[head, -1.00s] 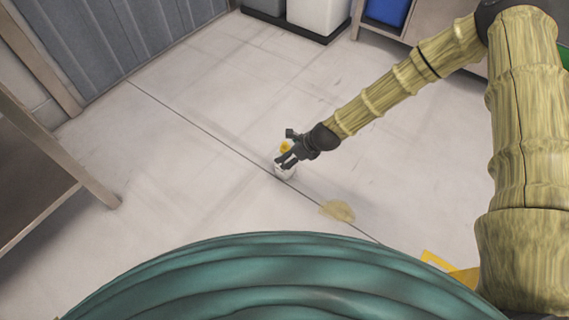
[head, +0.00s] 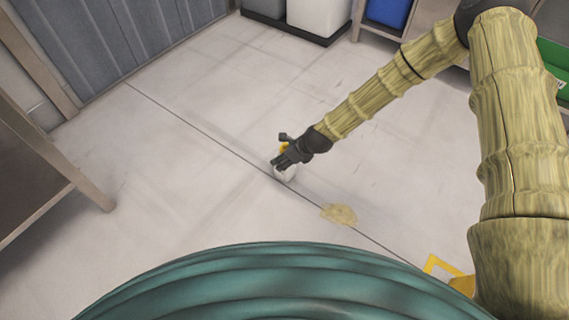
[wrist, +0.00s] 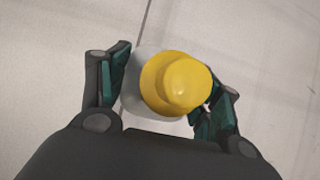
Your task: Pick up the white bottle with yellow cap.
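The white bottle with the yellow cap stands on the floor; its white body (head: 285,174) shows below my gripper (head: 287,158) in the head view. In the wrist view the yellow cap (wrist: 177,84) faces the camera and hides much of the white body (wrist: 135,85). My gripper (wrist: 163,95) has one finger on each side of the bottle. The left finger is close against the body, and the right finger is beside the cap's lower right edge. I cannot tell whether both fingers press on it.
A tan stain (head: 339,214) lies on the floor to the right of the bottle. A metal table (head: 70,170) stands at the left. White and blue bins (head: 318,15) stand at the back. A yellow object (head: 445,270) lies at the lower right. The floor around the bottle is clear.

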